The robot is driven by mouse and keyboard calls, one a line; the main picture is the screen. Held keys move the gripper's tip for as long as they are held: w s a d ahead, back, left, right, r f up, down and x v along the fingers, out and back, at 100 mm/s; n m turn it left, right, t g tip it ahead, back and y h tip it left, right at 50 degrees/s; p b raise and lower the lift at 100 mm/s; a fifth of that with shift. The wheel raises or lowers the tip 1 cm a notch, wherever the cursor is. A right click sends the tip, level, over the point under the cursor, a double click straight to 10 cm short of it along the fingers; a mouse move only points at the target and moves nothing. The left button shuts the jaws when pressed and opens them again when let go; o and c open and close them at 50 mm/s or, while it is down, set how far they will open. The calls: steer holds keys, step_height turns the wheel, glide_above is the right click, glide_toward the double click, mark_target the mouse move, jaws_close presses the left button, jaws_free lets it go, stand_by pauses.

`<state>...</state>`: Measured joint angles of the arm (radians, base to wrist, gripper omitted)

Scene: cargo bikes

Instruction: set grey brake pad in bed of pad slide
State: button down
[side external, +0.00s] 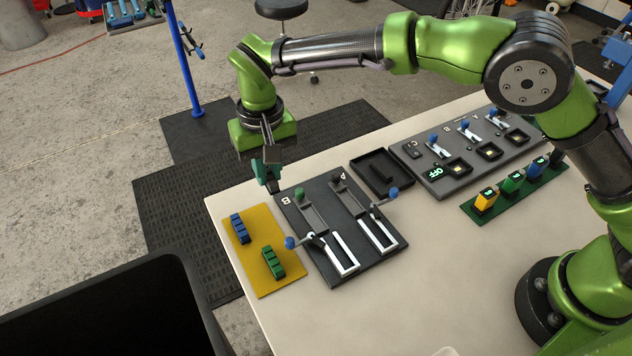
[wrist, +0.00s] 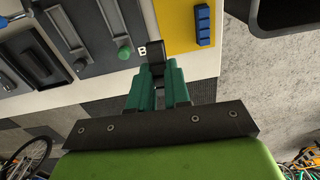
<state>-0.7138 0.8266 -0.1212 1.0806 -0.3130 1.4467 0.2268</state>
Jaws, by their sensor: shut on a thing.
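My gripper (side external: 270,172) hangs above the far left edge of the table, behind the letter B end of the dark pad slide board (side external: 353,267). Its teal fingers (wrist: 158,82) are shut on a dark grey block, the grey brake pad (wrist: 155,50), which sticks out past the fingertips. The pad is small and dark in the side view (side external: 273,186). The board has two lanes, marked A and B, each with a grey channel, a white-edged frame and a lever with a blue knob. A green knob (side external: 299,193) stands at the far end of lane B.
A yellow mat (side external: 259,283) left of the board carries a blue ribbed block (side external: 239,228) and a green ribbed block (side external: 273,262). A black tray (side external: 361,169) with a dark bar lies right of the board. Further right are a switch panel (side external: 437,189) and a green strip of coloured blocks.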

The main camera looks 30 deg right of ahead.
steer(key=s+d, duration=0.2)
steer(key=d, duration=0.7)
glide_toward(351, 202)
steer(key=shift+w+a, duration=0.15)
steer(key=shift+a, duration=0.05)
steer(key=shift+d+f, duration=0.1)
steer(key=shift+f, duration=0.2)
steer(key=shift+f+n, duration=0.15)
steer(key=shift+n, duration=0.15)
steer(key=shift+f, duration=1.9)
steer(key=shift+f, duration=0.85)
steer(key=c, duration=1)
jaws_free()
